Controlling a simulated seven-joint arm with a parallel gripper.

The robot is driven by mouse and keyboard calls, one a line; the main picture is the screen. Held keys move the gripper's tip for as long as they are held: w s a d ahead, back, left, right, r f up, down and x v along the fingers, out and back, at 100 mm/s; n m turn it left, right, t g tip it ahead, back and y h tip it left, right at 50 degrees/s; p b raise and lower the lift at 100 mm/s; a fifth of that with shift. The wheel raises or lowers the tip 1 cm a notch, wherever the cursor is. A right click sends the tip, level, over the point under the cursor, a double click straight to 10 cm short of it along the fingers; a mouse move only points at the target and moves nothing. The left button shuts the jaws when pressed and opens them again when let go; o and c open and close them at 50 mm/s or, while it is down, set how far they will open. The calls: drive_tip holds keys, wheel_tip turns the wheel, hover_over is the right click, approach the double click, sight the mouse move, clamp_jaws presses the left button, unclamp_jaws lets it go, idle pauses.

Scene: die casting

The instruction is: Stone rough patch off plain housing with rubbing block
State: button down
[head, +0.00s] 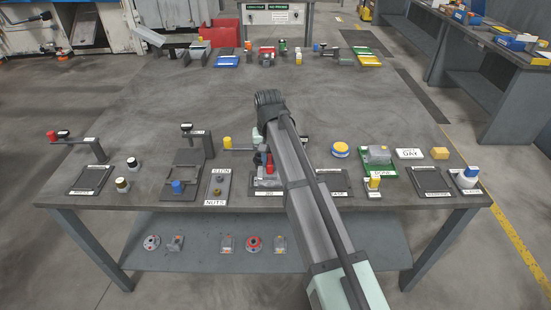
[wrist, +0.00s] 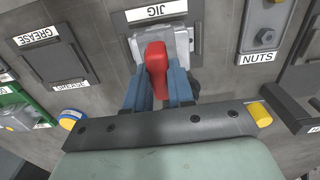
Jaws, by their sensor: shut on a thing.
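My gripper (wrist: 158,92) has its two blue fingers shut on a red handle-like piece (wrist: 155,62), directly over the jig. The jig (wrist: 196,40) shows in the wrist view behind the fingers, by its JIG label. A grey metal part (wrist: 180,42), perhaps the housing, lies there; the red piece and fingers cover much of it, and no rough patch can be made out. In the head view the red piece (head: 269,164) shows beside my arm. Another grey housing (head: 378,154) sits on a green tray (head: 391,171) to the right. I cannot tell which object is the rubbing block.
A yellow block (head: 440,153) and a yellow disc (head: 340,150) stand right of my arm. The nuts tray (head: 217,187) and an upright stand (head: 208,146) are left of the jig. More fixtures line the front edge. The table's middle (head: 190,95) is clear.

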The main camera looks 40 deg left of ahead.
drive_tip(key=shift+s+a, duration=1.35)
drive_tip(key=shift+a, duration=0.05)
wheel_tip(320, 180, up, 8)
drive_tip(key=shift+w+d, duration=0.1)
